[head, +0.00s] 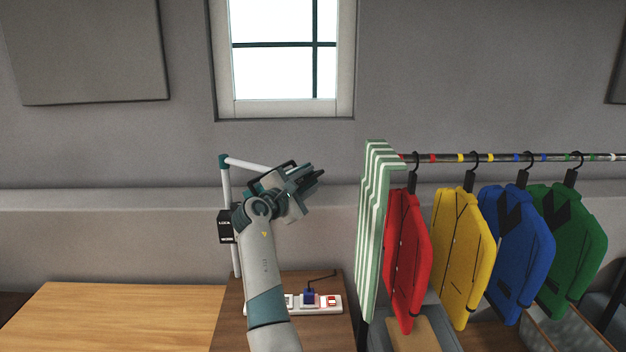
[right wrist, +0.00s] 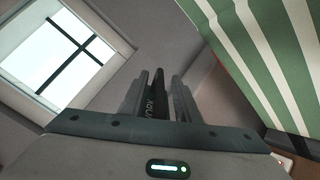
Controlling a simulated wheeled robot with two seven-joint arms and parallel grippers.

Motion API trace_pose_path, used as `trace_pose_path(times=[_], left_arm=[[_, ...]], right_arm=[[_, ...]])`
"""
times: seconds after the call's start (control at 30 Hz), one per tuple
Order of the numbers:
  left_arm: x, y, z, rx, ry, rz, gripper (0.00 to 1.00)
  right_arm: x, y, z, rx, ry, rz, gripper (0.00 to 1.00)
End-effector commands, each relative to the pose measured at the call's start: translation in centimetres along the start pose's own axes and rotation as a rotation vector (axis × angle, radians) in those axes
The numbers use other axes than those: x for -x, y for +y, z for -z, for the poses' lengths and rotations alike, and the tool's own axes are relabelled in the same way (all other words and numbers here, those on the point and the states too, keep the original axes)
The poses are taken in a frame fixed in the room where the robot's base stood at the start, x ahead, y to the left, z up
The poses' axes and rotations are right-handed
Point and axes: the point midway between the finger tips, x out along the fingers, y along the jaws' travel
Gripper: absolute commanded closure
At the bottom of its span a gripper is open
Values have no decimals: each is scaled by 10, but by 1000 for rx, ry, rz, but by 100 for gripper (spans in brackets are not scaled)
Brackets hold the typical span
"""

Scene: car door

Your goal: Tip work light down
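The work light's white post (head: 228,185) stands upright on a brown wooden top. A teal joint caps it, and a white arm (head: 250,164) slopes from there toward my right gripper. The lamp's far end is hidden or merges with dark parts around the gripper. My right gripper (head: 312,181) is raised beside this arm, pointing right. In the right wrist view its fingers (right wrist: 166,96) are close together, with a dark lettered piece between or on them. I cannot tell whether that is part of the light. My left gripper is out of view.
A black lock box (head: 227,226) is by the post. A power strip (head: 325,303) with a blue plug lies below. A striped green cloth (head: 374,230) and a rail of jackets (head: 404,260) stand to the right. The left wooden top (head: 120,315) is clear.

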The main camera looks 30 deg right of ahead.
Motion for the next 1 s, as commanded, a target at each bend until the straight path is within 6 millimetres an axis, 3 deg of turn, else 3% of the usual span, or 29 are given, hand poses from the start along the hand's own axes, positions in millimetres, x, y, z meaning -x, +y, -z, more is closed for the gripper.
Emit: trace_pose_path(times=[0.13,0.27,0.57,1.0], left_arm=[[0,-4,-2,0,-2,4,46],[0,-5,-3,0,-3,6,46],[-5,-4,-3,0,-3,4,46],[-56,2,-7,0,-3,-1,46]], right_arm=[[0,0,0,0,0,0,70],[0,0,0,0,0,0,99],[0,-4,2,-13,-1,0,100],[0,-28,24,-218,0,-1,100]])
